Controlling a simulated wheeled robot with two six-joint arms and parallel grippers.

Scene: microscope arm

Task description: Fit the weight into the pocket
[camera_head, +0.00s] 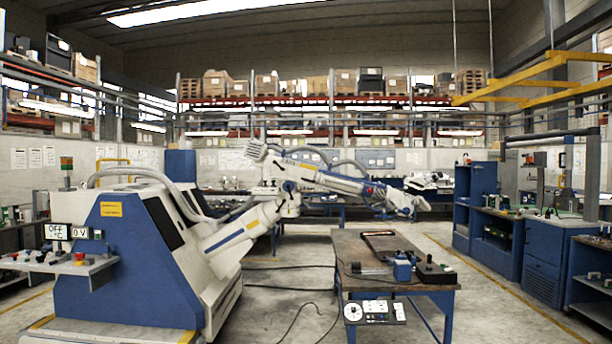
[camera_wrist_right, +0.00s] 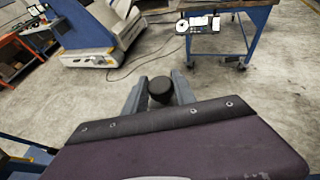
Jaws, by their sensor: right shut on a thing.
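In the right wrist view my right gripper (camera_wrist_right: 159,92) is shut on a dark round weight (camera_wrist_right: 161,86), held between its two grey fingers. Only the weight's black top and part of its side show; the fingers hide the rest. Bare concrete floor lies beyond it, with no contact visible. Neither gripper shows in the head view. I cannot make out the pocket in either view. A large white and blue jointed arm (camera_head: 350,182) reaches rightward from a blue machine (camera_head: 125,260) in the head view.
A workbench (camera_head: 352,248) stands right of the machine, carrying a blue block (camera_head: 402,270), a black control box (camera_head: 435,272) and a dark tray (camera_head: 380,254). A panel with a dial (camera_head: 374,312) hangs on its front. Cables cross the floor. Blue cabinets (camera_head: 545,262) line the right; open floor lies between.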

